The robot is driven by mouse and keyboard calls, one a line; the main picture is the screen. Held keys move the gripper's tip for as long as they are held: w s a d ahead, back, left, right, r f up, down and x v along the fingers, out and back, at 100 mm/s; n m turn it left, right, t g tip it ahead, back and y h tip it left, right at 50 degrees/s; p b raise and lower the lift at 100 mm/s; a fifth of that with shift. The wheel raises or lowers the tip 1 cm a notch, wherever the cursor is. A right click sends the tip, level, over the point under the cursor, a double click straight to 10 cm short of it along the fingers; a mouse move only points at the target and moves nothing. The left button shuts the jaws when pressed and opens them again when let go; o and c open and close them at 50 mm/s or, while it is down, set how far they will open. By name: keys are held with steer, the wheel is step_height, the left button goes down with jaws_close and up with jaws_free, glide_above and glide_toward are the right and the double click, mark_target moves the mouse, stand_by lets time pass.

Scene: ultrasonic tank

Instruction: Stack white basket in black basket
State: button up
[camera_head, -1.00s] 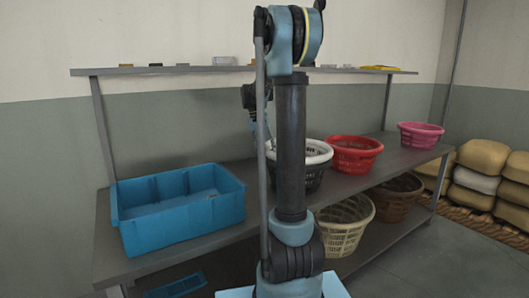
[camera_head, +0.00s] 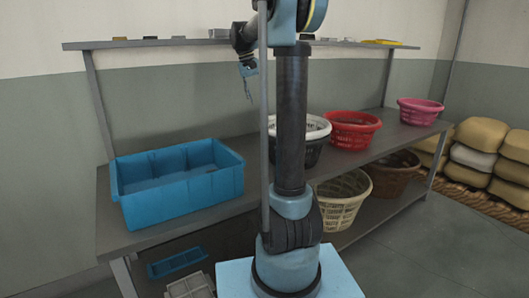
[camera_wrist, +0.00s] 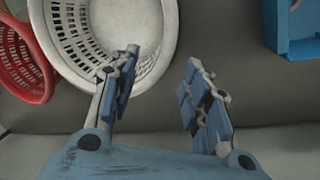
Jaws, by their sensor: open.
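The white basket (camera_head: 319,129) sits inside the black basket (camera_head: 313,156) on the upper shelf of the table, its pale rim showing above the dark wall. In the wrist view the white basket (camera_wrist: 105,35) is at upper left, seen from above, and looks empty. My gripper (camera_head: 248,95) is raised above the table, left of the baskets in the head view. Its two fingers (camera_wrist: 163,62) are apart with nothing between them. The left finger overlaps the basket's rim in the wrist view; the gripper appears clear of it.
A blue bin (camera_head: 180,190) stands at the left of the table (camera_head: 250,200). A red basket (camera_head: 352,130) and a pink basket (camera_head: 420,112) stand to the right. Beige (camera_head: 341,200) and brown (camera_head: 393,177) baskets are below. A narrow shelf (camera_head: 150,43) runs along the wall.

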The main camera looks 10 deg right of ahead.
steer(key=s+a+f+n+t+y, duration=0.1)
steer(key=s+f, duration=0.4)
steer(key=s, duration=0.5)
steer(key=s+f, duration=0.6)
steer(key=s, duration=0.4)
steer(key=s+a+f+n+t+y, duration=0.1)
steer(key=s+f, duration=0.4)
steer(key=s, duration=0.5)
steer(key=s+a+f+y, duration=0.1)
steer(key=s+f, duration=0.7)
steer(key=f, duration=0.2)
steer(key=shift+s+f+t, duration=0.3)
steer(key=shift+t, duration=0.1)
steer(key=shift+a, duration=0.1)
steer(key=shift+w+f, duration=0.2)
steer(key=shift+w, duration=0.25)
steer(key=shift+c, duration=1.2)
